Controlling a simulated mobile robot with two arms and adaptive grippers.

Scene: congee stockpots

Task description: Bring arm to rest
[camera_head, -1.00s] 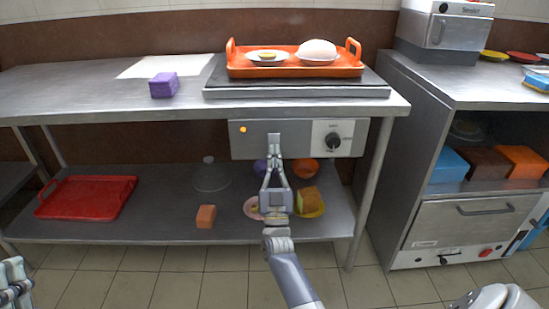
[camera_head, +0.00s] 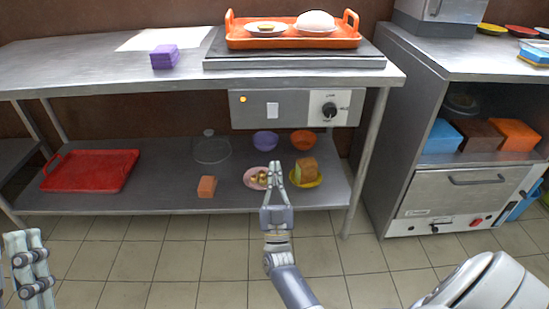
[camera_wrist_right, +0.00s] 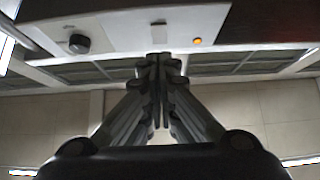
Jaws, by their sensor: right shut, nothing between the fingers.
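My right gripper (camera_head: 275,176) is shut and empty, in front of the lower shelf in the head view. Its fingertips overlap the pink plate in the picture. In the right wrist view the shut fingers (camera_wrist_right: 159,62) point toward the control panel (camera_wrist_right: 140,25), apart from it as far as I can tell. My left gripper (camera_head: 28,270) shows partly at the lower left edge, over the floor. Its fingertips are not clear.
The control panel (camera_head: 295,109) with a switch and black knob hangs under the steel table (camera_head: 100,80). The tiled floor (camera_head: 180,260) is clear.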

